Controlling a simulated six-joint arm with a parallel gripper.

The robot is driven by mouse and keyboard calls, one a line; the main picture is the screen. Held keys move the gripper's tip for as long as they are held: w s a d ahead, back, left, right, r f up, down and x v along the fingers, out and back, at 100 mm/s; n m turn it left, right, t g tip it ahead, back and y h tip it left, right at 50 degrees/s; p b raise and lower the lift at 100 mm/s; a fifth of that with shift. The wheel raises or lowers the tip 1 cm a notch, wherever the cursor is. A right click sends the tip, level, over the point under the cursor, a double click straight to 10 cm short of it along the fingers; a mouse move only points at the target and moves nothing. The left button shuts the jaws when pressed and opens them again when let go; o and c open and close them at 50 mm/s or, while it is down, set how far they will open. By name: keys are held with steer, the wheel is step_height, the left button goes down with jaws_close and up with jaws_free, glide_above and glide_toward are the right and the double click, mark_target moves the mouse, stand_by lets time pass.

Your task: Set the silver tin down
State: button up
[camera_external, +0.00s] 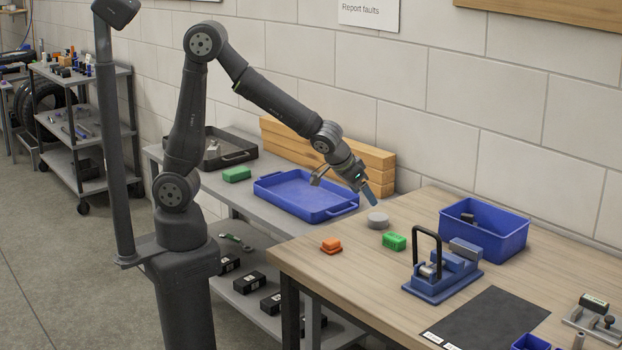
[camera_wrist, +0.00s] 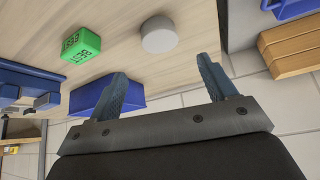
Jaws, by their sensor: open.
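The silver tin (camera_external: 378,220) is a short round grey cylinder standing flat on the wooden workbench, near its back left corner. It also shows in the wrist view (camera_wrist: 159,34), beyond my fingertips. My gripper (camera_external: 370,196) is above the tin and slightly to its left in the external view. In the wrist view its two blue fingers (camera_wrist: 163,76) are spread apart with nothing between them. I cannot tell the exact height of the fingertips over the tin.
A green block (camera_external: 394,242) stands close to the tin. A blue vise (camera_external: 441,275) and blue bin (camera_external: 509,240) stand to the right. A blue tray (camera_external: 283,208) and timber beams (camera_external: 375,158) lie behind left.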

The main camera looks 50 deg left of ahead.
mark_target(380, 216)
steer(key=shift+v, duration=1.35)
steer(key=x, duration=1.2)
steer(key=shift+r, duration=0.55)
steer(key=shift+f, duration=0.1)
